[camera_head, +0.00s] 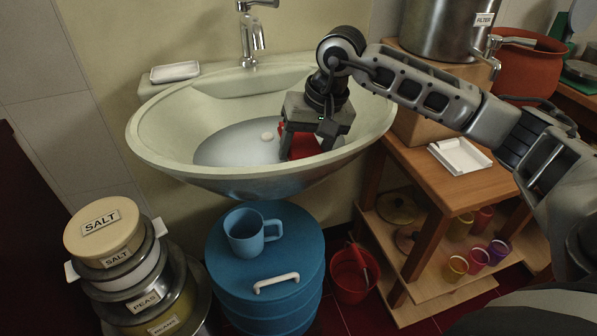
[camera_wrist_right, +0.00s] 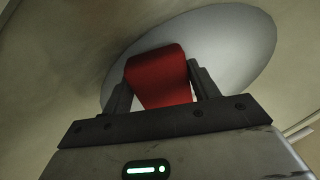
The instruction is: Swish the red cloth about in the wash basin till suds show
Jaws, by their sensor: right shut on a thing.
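The wash basin (camera_head: 160,140) is a wide pale bowl with greyish water (camera_head: 235,148) in its bottom. My right gripper (camera_head: 302,150) is inside the basin, pointing down, shut on the red cloth (camera_head: 306,146). In the right wrist view the red cloth (camera_wrist_right: 158,75) sits between the two fingers of my right gripper (camera_wrist_right: 160,90), with the pale water surface (camera_wrist_right: 240,45) behind it. How deep the cloth reaches into the water is hard to tell. No clear suds show on the water. My left gripper is not in view.
Below are a blue barrel (camera_head: 225,290) with a blue mug (camera_head: 250,235), stacked tins (camera_head: 110,240) and a red bucket (camera_head: 350,280).

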